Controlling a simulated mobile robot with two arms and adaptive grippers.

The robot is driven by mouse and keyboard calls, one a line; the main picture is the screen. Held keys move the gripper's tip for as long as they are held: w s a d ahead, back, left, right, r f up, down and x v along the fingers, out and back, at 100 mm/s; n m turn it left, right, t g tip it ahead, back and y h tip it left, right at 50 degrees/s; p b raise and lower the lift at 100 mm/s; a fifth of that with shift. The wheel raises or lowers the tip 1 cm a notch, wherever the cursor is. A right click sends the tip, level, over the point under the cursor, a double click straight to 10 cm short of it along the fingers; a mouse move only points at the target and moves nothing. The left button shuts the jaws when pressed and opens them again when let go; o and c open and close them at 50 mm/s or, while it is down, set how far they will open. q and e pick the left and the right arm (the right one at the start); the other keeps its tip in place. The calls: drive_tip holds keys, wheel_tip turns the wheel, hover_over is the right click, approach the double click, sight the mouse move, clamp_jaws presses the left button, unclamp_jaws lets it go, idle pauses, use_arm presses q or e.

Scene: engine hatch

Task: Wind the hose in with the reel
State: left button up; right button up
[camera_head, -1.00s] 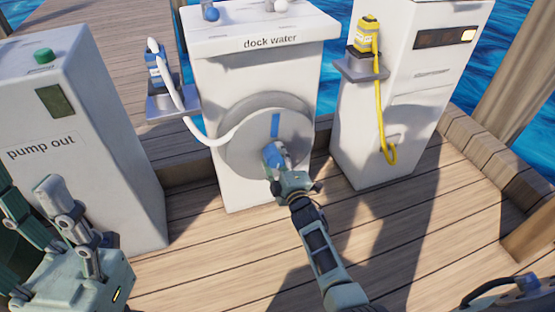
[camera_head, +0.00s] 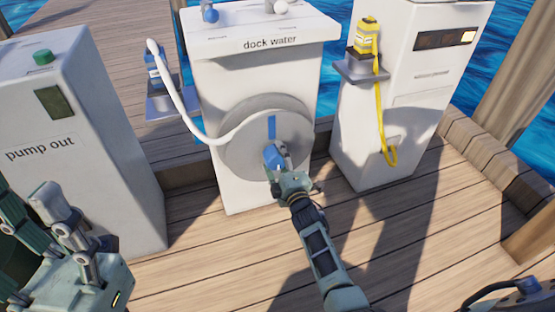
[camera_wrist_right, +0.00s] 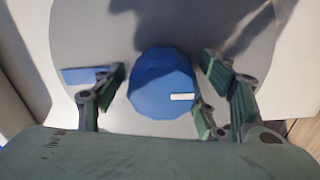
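The reel is a round grey disc (camera_head: 240,150) on the front of the white "dock water" cabinet, with a blue stripe (camera_head: 271,127) on its face. Its blue knob (camera_head: 273,156) sticks out at the lower right; it also shows in the right wrist view (camera_wrist_right: 160,85). My right gripper (camera_wrist_right: 165,80) has its fingers on both sides of the knob, with a gap visible at the left finger. Contact on the right is unclear. The white hose (camera_head: 181,100) runs from the reel up to the left-hand holder. My left gripper (camera_head: 45,215) is open and empty at lower left.
The "pump out" cabinet (camera_head: 75,160) stands at left, close to my left gripper. A white cabinet (camera_head: 385,140) with a yellow hose (camera_head: 381,110) stands at right. A wooden kerb (camera_head: 500,160) edges the dock.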

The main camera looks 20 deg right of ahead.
drive_tip(key=shift+s+a, duration=0.1)
drive_tip(key=shift+s+f, duration=0.1)
drive_tip(key=shift+s, duration=0.1)
drive_tip(key=s, duration=1.1)
drive_tip(key=shift+s+d, duration=0.2)
drive_tip(key=shift+s, duration=0.05)
